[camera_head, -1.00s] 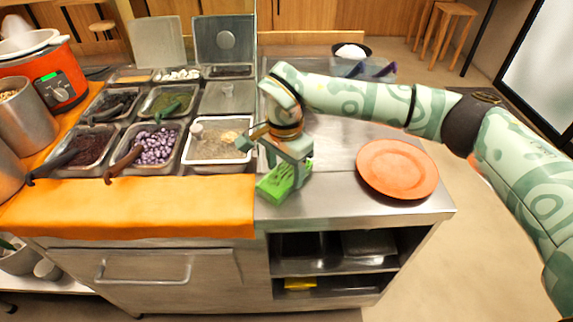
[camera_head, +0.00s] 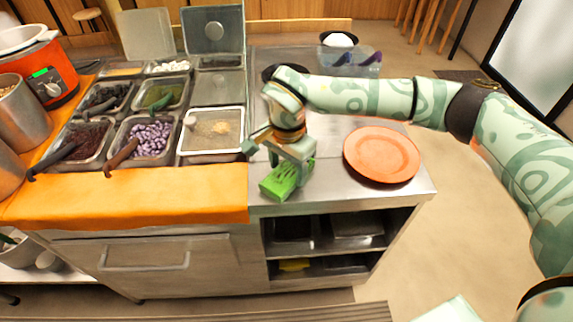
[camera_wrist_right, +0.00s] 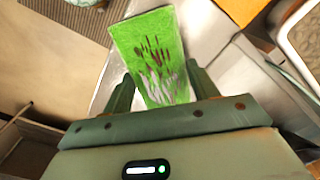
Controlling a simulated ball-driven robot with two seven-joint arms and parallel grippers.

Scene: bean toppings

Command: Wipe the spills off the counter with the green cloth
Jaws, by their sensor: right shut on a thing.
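The green cloth (camera_head: 281,181) is a folded block at the front of the steel counter (camera_head: 330,185), just right of the orange runner. My right gripper (camera_head: 290,165) is shut on the cloth and reaches down onto it from above. In the right wrist view the cloth (camera_wrist_right: 152,58) shows a reed pattern and sits between the two fingers of the gripper (camera_wrist_right: 152,85). I cannot make out any clear spill on the bare steel; my arm hides part of the counter behind it. My left gripper is not in view.
An orange plate (camera_head: 382,154) lies on the counter right of the cloth. Topping pans, one with purple beans (camera_head: 147,139), stand left behind the orange runner (camera_head: 130,198). A white-filled bowl (camera_head: 340,39) and clear container (camera_head: 350,60) stand at the back.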

